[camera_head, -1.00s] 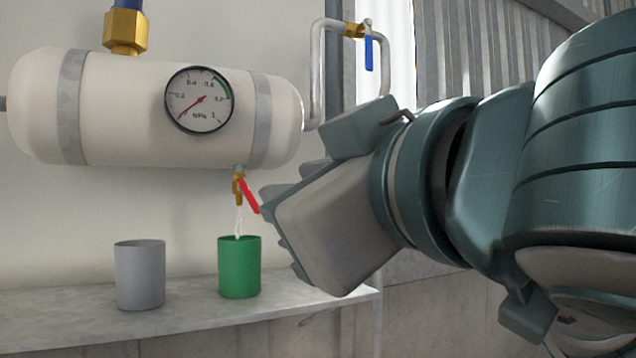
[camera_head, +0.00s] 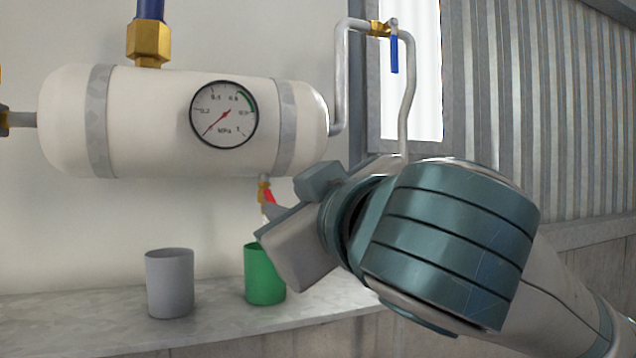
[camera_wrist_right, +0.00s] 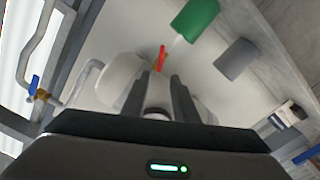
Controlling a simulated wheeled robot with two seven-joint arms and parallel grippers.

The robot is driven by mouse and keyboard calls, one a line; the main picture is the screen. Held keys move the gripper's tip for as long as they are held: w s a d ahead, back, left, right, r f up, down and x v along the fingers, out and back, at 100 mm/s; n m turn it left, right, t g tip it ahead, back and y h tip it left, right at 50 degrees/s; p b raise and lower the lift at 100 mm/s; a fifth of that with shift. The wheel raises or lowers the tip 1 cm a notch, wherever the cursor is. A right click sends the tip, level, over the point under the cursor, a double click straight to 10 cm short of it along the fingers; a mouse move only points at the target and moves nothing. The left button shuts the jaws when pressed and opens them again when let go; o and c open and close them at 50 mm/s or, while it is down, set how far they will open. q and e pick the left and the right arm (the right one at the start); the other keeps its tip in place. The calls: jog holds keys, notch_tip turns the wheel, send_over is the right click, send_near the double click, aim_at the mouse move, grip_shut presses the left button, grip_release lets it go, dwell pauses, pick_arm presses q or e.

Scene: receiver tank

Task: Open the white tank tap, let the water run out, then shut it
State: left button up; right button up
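The white tank (camera_head: 150,130) with its round gauge (camera_head: 224,114) is on the wall in the head view. Under its right end is a brass tap (camera_head: 264,190) with a red handle (camera_head: 269,197), slanting down to the right and partly covered by my right gripper (camera_head: 263,222). In the right wrist view my two dark fingers stand apart, and the red handle (camera_wrist_right: 161,58) is just beyond their tips, between their lines. A pale water streak (camera_wrist_right: 176,42) shows by the mouth of the green cup (camera_wrist_right: 196,18). My left gripper is out of view.
The green cup (camera_head: 262,280) stands under the tap on a grey shelf (camera_head: 230,322), partly behind my right gripper. A grey cup (camera_head: 170,283) stands left of it. A pipe with a blue-handled valve (camera_head: 394,52) rises at the tank's right.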

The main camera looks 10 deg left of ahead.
aim_at(271, 198)
jog(key=p+x, duration=0.2)
jog(key=x, duration=0.4)
jog(key=shift+w+a+r+p, duration=0.1)
jog(key=shift+w+a+p, duration=0.15)
jog(key=shift+p, duration=0.15)
jog(key=shift+w+a, duration=0.3)
jog(key=shift+w, duration=0.15)
jog(key=shift+c, duration=0.4)
grip_shut()
